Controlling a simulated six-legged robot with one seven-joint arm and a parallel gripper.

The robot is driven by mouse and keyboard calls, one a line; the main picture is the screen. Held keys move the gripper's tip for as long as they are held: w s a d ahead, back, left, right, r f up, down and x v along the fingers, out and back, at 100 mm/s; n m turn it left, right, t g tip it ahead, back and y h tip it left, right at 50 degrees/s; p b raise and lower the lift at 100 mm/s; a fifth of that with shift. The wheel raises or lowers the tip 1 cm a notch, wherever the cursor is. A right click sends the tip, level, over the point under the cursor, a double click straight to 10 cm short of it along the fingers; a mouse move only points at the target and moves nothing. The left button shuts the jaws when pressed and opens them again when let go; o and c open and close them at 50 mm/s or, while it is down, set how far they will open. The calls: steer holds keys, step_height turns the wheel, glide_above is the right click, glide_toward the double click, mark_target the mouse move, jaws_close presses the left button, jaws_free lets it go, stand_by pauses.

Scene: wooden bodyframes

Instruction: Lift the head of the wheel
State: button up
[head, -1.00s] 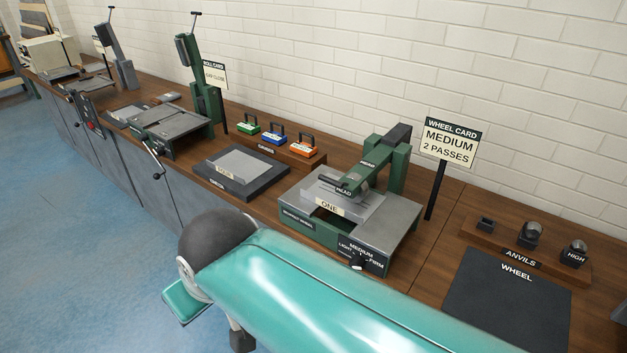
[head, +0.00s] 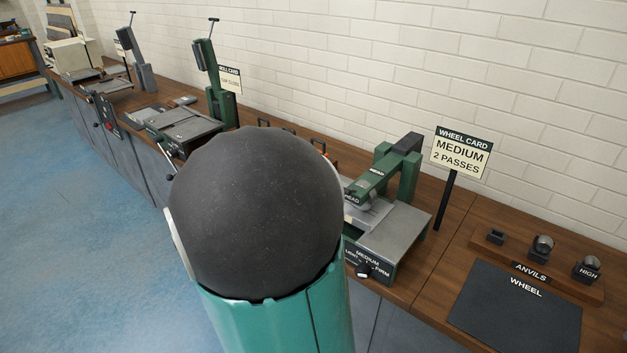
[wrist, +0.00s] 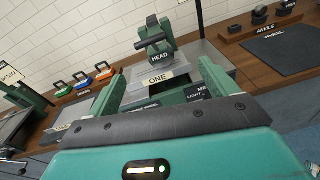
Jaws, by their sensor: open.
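The wheel machine is a green and grey frame on the wooden bench. Its head (head: 372,181) is a green arm labelled HEAD, and in the wrist view the head (wrist: 158,56) shows with a dark cross bar above its label. The head lies low over a grey panel labelled ONE (wrist: 155,80). My gripper (wrist: 160,90) is open and empty, its two green fingers apart, pointing toward the machine with the head beyond and between them. In the head view my arm hides the machine's left part, and my gripper is not seen there.
A rack of anvils (head: 540,250) and a dark mat labelled WHEEL (head: 515,310) lie to the right.

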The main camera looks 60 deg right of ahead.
steer(key=d, duration=0.5)
steer(key=s+d+n, duration=0.1)
steer(key=d, duration=0.4)
steer(key=d+n+h, duration=0.1)
steer(key=d, duration=0.4)
steer(key=shift+s+d+t, duration=0.1)
steer(key=shift+s+t, duration=0.15)
steer(key=shift+t, duration=0.15)
